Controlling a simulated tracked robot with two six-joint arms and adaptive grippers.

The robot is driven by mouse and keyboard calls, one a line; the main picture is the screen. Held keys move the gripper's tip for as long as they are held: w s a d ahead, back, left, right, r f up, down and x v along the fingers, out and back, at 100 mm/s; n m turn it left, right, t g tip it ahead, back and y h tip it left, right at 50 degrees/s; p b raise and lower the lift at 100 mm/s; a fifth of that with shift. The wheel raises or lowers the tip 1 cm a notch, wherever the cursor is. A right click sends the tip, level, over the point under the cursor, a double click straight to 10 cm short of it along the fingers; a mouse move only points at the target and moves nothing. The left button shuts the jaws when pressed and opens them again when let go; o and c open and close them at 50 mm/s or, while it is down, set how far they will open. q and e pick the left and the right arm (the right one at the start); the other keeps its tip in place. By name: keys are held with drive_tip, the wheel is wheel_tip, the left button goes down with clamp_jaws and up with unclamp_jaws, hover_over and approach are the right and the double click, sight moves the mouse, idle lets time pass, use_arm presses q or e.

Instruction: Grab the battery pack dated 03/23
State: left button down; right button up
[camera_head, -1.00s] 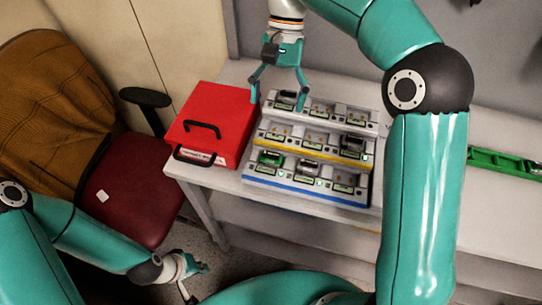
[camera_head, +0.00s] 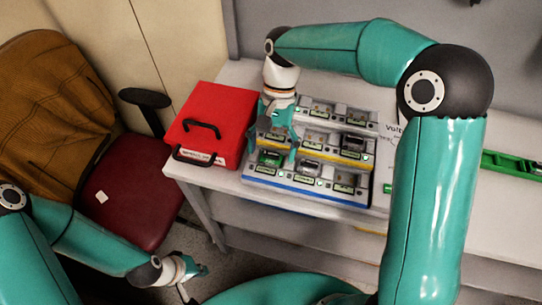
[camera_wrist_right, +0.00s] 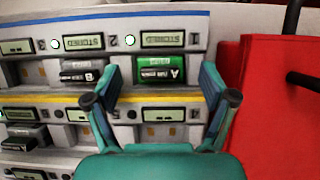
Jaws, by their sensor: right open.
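Battery packs sit in a three-tier charging rack. A green pack marked A (camera_wrist_right: 158,74) is in the front row's bay 1; it also shows in the head view (camera_head: 269,159). A dark pack marked B (camera_wrist_right: 83,72) is in the bay beside it. The small date labels are too blurred to read surely. My right gripper (camera_head: 278,148) is open above the rack's left end; in the wrist view its fingers (camera_wrist_right: 160,78) straddle the green pack, with nothing clearly held. My left gripper (camera_head: 190,272) is low, away from the table; its jaw state is unclear.
A red case (camera_head: 208,125) with black handles stands close left of the rack and my right gripper. The table (camera_head: 232,182) has a narrow bare strip between them. A maroon chair (camera_head: 130,195) is at the left. A green object (camera_head: 510,163) lies far right.

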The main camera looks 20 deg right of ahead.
drive_tip(key=shift+f, duration=0.1)
drive_tip(key=shift+c, duration=0.3)
drive_tip(key=c, duration=1.3)
drive_tip(key=shift+o, duration=0.2)
